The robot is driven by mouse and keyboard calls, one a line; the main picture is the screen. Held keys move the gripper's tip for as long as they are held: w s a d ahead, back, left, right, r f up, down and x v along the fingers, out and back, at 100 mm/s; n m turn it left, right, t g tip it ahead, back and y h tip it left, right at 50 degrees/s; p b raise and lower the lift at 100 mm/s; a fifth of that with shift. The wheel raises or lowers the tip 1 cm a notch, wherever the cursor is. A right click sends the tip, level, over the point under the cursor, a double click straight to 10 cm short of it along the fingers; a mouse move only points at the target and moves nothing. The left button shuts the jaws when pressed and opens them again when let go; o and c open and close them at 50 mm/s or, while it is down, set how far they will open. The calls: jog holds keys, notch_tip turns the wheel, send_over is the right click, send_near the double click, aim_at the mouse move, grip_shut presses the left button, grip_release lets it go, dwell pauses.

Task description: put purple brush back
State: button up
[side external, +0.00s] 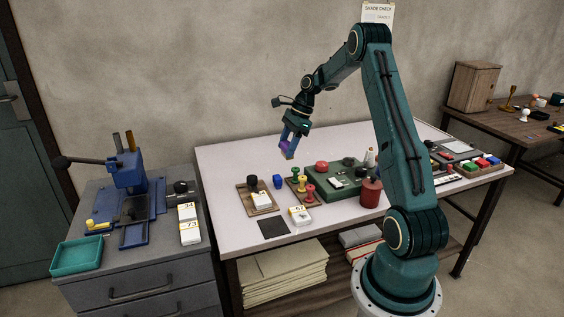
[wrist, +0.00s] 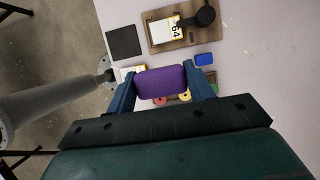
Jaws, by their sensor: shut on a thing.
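The purple brush (wrist: 162,82) is a rounded purple block held between the two blue fingers of my gripper (wrist: 163,88) in the wrist view. My gripper (side external: 290,142) is shut on it. In the side external view the purple brush (side external: 287,147) hangs in the air, well above the pale table, with a small yellowish part at its lower end. Below it on the table is a wooden tray (side external: 244,209) with a dark knob and a white block. The brush's underside is hidden in the wrist view.
A blue block (side external: 277,181) stands between the tray and a rack of red, yellow and green stamps (side external: 302,187). A dark square pad (side external: 273,228) and a numbered white block (side external: 300,216) lie nearer the front. A green board (side external: 345,178) and red canister (side external: 371,192) stand right.

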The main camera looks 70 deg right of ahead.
notch_tip(320, 180, down, 14)
jog(key=shift+r, duration=0.1)
dwell(0.4)
jog(key=shift+f, duration=2.15)
jog(key=o, duration=0.9)
jog(key=shift+f, duration=0.1)
jog(key=v, duration=1.2)
